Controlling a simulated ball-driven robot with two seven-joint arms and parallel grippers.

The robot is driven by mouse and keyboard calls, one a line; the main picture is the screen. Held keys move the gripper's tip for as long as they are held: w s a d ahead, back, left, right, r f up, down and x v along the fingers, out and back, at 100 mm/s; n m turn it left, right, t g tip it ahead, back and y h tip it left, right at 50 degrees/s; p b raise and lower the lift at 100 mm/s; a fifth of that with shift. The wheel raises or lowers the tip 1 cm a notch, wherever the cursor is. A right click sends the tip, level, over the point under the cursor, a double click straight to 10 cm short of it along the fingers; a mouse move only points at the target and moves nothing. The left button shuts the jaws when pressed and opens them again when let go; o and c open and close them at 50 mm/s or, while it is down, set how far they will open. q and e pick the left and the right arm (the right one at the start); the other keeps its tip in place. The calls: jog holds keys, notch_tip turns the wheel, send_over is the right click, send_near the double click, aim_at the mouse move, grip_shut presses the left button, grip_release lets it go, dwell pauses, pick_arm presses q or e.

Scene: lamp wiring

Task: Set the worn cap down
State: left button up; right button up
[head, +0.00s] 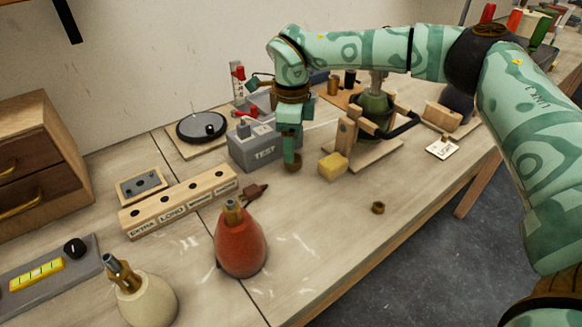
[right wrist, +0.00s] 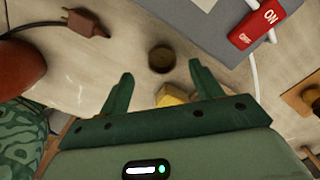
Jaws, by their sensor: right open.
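A small round brown cap (head: 292,164), taken to be the worn cap, is on the bench just below the fingertips of my right gripper (head: 291,152). In the right wrist view this cap (right wrist: 161,58) lies just beyond the open fingertips (right wrist: 162,76), with no finger seen closed on it. My right gripper points down, open, next to the grey test box (head: 262,146). Another small brass cap (head: 378,208) lies alone nearer the bench's front edge. My left gripper is not in view.
A yellow block (head: 332,167) sits close to the right of the gripper. A wooden stand (head: 362,152) holds a green lamp body (head: 374,108). A red lamp base (head: 240,245) and cream one (head: 147,300) stand at left. The front middle of the bench is mostly clear.

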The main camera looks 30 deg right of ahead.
jog(key=shift+f, duration=0.55)
jog(key=f+b, duration=0.1)
jog(key=f, duration=0.1)
jog(key=f+b, duration=0.1)
jog(key=f, duration=0.2)
jog(key=shift+w+d+b, duration=0.1)
jog(key=shift+d+b, duration=0.1)
jog(key=shift+b, duration=0.15)
jog(key=shift+r, duration=0.1)
jog(key=shift+c, duration=1)
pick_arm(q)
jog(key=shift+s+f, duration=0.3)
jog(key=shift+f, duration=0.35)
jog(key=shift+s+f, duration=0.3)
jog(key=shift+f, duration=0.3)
pick_arm(e)
jog(key=c, duration=0.9)
